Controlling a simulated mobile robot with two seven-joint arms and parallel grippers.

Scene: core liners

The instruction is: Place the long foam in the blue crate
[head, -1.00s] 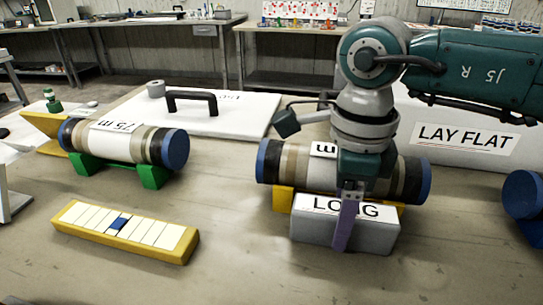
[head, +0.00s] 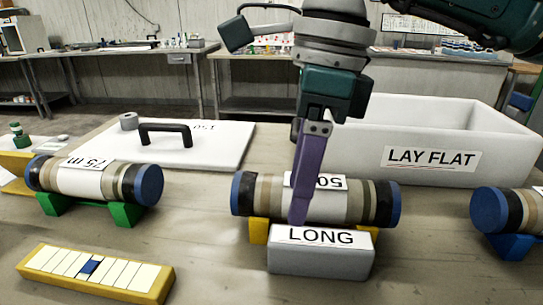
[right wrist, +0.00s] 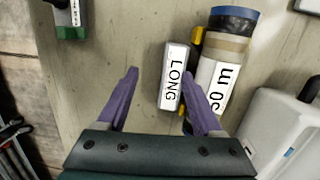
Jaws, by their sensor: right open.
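The long foam is a grey block with a white LONG label (head: 320,257). It lies on the bench in front of the middle core liner, and it also shows in the right wrist view (right wrist: 172,90). My right gripper (head: 298,218) is open and empty, its purple finger tip near the block's top left in the head view. In the right wrist view its two fingers (right wrist: 160,72) are spread, with the block toward the right finger. I see no blue crate in these frames. My left gripper is not in view.
A core liner (head: 265,200) on a yellow cradle stands right behind the foam. A white box marked LAY FLAT (head: 400,135) is behind right. A white lid with black handle (head: 215,145), another liner (head: 75,180) and a yellow strip (head: 60,285) are left.

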